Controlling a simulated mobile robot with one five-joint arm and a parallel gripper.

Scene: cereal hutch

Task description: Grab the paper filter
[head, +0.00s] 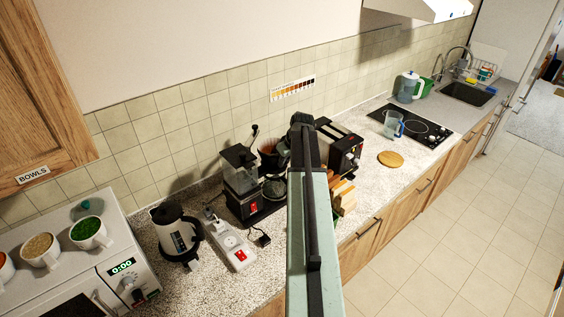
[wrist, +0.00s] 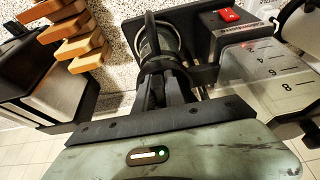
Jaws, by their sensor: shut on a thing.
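A brown, cup-like shape with a dark edge (head: 269,147) shows in the head view at the back of the black coffee maker (head: 240,178). It may be the paper filter, but it is too small to be sure. My gripper shows in the wrist view (wrist: 166,72), with its dark fingers close together over the coffee maker. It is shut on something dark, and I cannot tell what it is. Below the fingers is a round glass carafe (head: 275,188) with dark trim. In the head view my arm hides the fingertips.
A toaster (head: 340,150) and wooden boards (head: 344,198) stand to the right of the coffee maker. A kettle (head: 175,233) and a power strip (head: 230,243) stand to its left. The counter has clear room near the round wooden board (head: 391,159).

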